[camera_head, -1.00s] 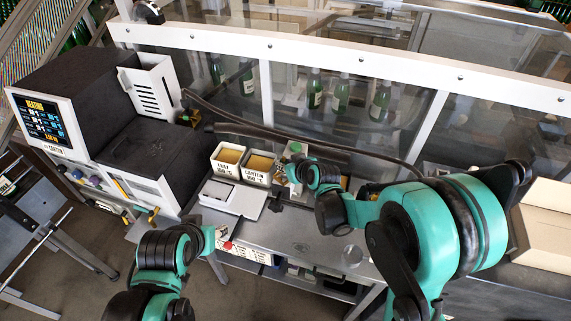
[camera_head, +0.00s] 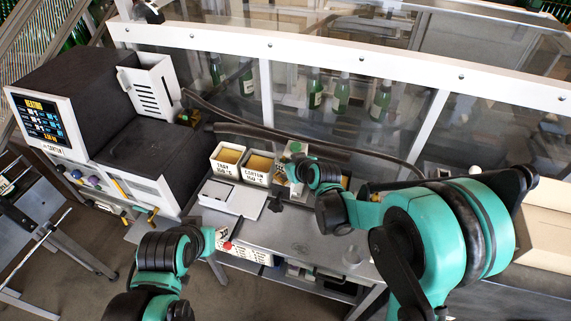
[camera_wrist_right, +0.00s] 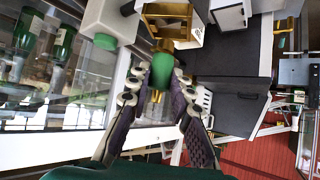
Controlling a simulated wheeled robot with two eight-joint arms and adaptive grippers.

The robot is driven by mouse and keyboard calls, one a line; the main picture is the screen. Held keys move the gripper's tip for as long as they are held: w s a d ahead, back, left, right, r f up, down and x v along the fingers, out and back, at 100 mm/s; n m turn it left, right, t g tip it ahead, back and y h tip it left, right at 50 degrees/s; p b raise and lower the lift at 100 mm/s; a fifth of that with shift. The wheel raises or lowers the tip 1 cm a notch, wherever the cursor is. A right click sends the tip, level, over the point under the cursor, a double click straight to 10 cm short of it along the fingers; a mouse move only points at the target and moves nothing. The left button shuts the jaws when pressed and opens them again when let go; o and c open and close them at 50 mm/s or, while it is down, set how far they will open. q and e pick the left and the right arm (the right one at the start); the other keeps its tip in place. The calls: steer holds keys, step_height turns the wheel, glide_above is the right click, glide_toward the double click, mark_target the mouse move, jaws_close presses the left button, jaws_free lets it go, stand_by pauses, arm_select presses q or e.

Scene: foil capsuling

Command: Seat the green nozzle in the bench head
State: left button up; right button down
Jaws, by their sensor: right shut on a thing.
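The green nozzle (camera_wrist_right: 162,72) sits between the fingertips of my right gripper (camera_wrist_right: 160,92) in the right wrist view. The fingers are closed in on its two sides, and a brass-coloured part shows at its ends. In the head view my right gripper (camera_head: 293,172) is over the bench, close to the pots, and mostly hidden by its own wrist. A white block with a green part (camera_head: 295,148) stands just behind it; I cannot tell whether this is the bench head.
Two labelled pots with amber contents, one left (camera_head: 228,158) and one right (camera_head: 259,168), stand left of my right gripper. A black machine with a screen (camera_head: 42,120) is at the left. A framed glass guard (camera_head: 340,62) runs behind the bench. The bench front (camera_head: 300,242) is largely clear.

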steer(key=shift+f+b, duration=2.1)
steer(key=shift+f, duration=0.05)
steer(key=c, duration=1.3)
jaws_free()
steer(key=v, duration=1.2)
steer(key=s+d+f+m+h+b, duration=0.1)
steer(key=s+d+f+b, duration=0.3)
steer(key=s+f+b, duration=0.2)
steer(key=s+d+f+m+g+h+b, duration=0.1)
steer(key=s+d+f+m+h+b, duration=0.1)
steer(key=s+d+f+b, duration=0.2)
steer(key=s+d+f+m+g+h+b, duration=0.1)
steer(key=s+d+f+m+b, duration=0.1)
steer(key=s+d+f+b, duration=0.3)
steer(key=shift+s+f+h+b, duration=0.4)
steer(key=shift+s+f+b, duration=1.4)
steer(key=shift+f, duration=0.3)
